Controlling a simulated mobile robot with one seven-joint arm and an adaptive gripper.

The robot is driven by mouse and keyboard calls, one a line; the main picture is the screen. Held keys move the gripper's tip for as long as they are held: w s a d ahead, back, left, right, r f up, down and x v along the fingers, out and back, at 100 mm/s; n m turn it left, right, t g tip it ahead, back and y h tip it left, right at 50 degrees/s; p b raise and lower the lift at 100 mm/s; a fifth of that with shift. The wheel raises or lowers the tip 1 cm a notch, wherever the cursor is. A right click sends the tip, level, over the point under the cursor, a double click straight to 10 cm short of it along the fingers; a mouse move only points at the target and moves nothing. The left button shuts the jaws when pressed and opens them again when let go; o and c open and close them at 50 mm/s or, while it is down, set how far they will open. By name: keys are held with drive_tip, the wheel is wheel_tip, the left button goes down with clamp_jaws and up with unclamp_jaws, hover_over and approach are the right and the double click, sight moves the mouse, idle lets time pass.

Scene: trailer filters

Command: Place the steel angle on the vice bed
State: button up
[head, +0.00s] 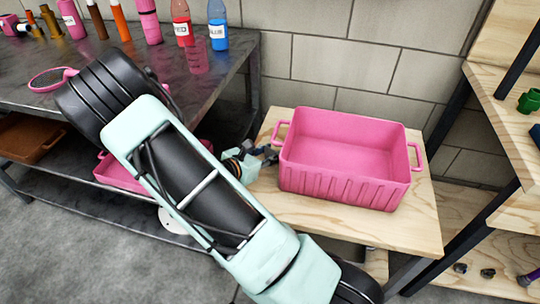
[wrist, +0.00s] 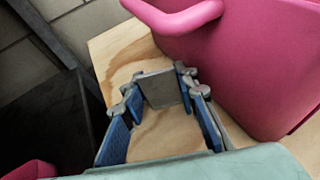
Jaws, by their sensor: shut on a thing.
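My gripper (head: 264,153) is low over the left part of the wooden table, just left of the pink bin. In the wrist view my gripper (wrist: 161,82) has its blue-padded fingers on either side of a flat grey metal piece, which looks like the steel angle (wrist: 160,90). The fingers are shut on it at their tips. Pale wood shows around and below the piece; I cannot tell whether it touches the wood. In the head view the piece is too small to make out. I cannot make out a vice bed in either view.
The pink bin (head: 345,150) looks empty and stands close beside my gripper; its handle (wrist: 185,18) juts toward the fingers. The wooden table (head: 412,225) has bare room in front of the bin. A dark metal bench (head: 225,60) with bottles is at left, wooden shelves (head: 500,95) at right.

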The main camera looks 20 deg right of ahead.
drive_tip(key=shift+r, duration=0.1)
drive_tip(key=o, duration=0.9)
drive_tip(key=shift+f, duration=0.2)
drive_tip(key=shift+o, duration=0.2)
